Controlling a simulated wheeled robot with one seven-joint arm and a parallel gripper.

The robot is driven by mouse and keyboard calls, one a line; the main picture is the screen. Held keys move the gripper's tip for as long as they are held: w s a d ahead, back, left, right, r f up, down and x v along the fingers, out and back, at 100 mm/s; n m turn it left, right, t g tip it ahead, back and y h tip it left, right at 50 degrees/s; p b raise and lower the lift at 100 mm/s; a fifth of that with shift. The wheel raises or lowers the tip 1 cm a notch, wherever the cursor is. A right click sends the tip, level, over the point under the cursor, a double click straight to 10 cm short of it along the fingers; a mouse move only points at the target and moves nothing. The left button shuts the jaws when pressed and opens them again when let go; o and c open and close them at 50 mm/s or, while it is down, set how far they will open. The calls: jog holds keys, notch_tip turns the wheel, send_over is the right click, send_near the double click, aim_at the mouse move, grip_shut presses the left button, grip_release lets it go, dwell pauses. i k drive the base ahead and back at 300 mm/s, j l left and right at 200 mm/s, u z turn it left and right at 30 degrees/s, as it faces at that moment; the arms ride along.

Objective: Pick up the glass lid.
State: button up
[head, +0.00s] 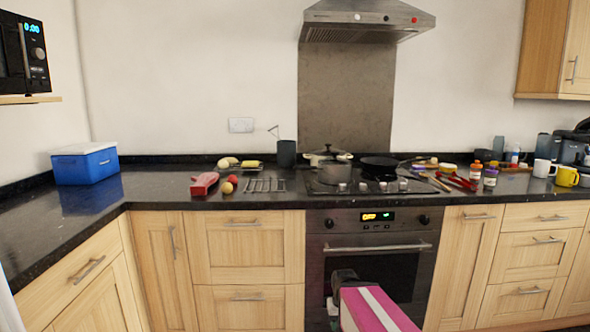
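A pot with a pale rim and dark handles stands at the back left of the hob (368,188). What looks like the glass lid (328,152) sits on top of it, with a small dark knob. The lid is small in view, so its glass is hard to make out. A grey pan in front partly hides the pot. My arm shows at the bottom centre, in front of the oven and below the worktop, well short of the lid. My gripper's fingers cannot be made out at its dark end.
A dark frying pan (380,162) is right of the pot, and a dark utensil holder (286,154) is left. A wire rack (264,185) and a red item (204,184) lie on the left worktop. Bottles, utensils and mugs crowd the right. The extractor hood (366,20) hangs above.

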aim_at(334, 160)
jog(key=k+l, duration=0.1)
jog(key=l, duration=0.55)
jog(key=k+l, duration=0.1)
jog(key=l, duration=0.55)
